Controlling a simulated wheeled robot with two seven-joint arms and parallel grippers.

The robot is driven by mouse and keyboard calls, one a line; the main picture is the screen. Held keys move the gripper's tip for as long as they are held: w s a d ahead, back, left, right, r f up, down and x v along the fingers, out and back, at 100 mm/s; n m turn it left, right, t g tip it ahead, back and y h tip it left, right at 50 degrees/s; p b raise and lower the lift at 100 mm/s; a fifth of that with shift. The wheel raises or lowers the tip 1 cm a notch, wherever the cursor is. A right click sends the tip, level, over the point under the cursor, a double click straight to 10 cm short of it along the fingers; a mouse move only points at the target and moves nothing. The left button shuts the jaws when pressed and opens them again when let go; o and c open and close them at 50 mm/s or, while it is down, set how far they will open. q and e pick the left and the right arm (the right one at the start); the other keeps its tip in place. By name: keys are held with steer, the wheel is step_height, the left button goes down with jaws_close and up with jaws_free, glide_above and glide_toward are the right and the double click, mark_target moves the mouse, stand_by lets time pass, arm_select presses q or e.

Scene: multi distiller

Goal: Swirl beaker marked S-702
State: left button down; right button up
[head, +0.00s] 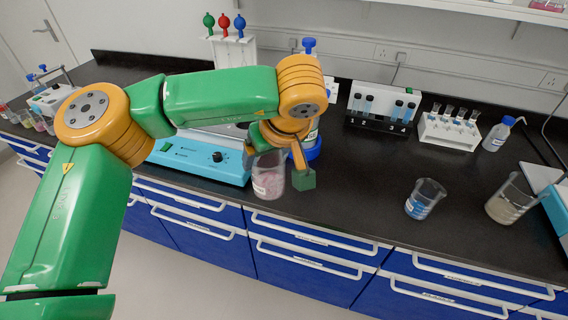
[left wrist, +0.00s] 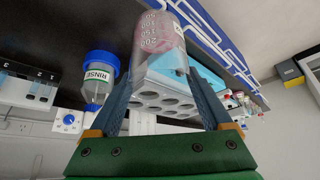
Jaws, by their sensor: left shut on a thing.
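A clear glass beaker (head: 268,180) with pink contents and a white label is at the front of the black bench, by the right end of a light-blue device. It also shows in the left wrist view (left wrist: 160,42), with white graduation marks. The label is too small to read, so I cannot tell whether it says S-702. My left gripper (head: 284,168) is shut on this beaker, with its dark fingers on either side of the glass. I cannot tell whether the beaker touches the bench. My right gripper is not in view.
The light-blue device (head: 200,158) stands left of the beaker. A bottle marked RINSE (left wrist: 97,80) is close by. A blue-liquid beaker (head: 424,200), a beige-liquid beaker (head: 506,206) and a tube rack (head: 450,130) stand to the right. Bare bench lies between the gripper and the blue-liquid beaker.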

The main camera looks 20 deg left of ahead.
mark_target(254, 173)
arm_select(q)
steer(key=s, duration=0.1)
steer(key=s+b, duration=0.1)
steer(key=s+a+b, duration=0.1)
steer(key=shift+s+f, duration=0.35)
steer(key=s+d, duration=0.1)
steer(key=s+d+r, duration=0.1)
steer(key=d, duration=0.1)
steer(key=shift+s, duration=0.15)
steer(key=w+d+p, duration=0.1)
steer(key=w+p, duration=0.1)
steer(key=w, duration=0.1)
steer(key=w+d+p, duration=0.1)
steer(key=shift+w+d+f, duration=0.15)
steer(key=shift+w+d, duration=0.15)
steer(key=shift+w, duration=0.1)
steer(key=shift+s, duration=0.1)
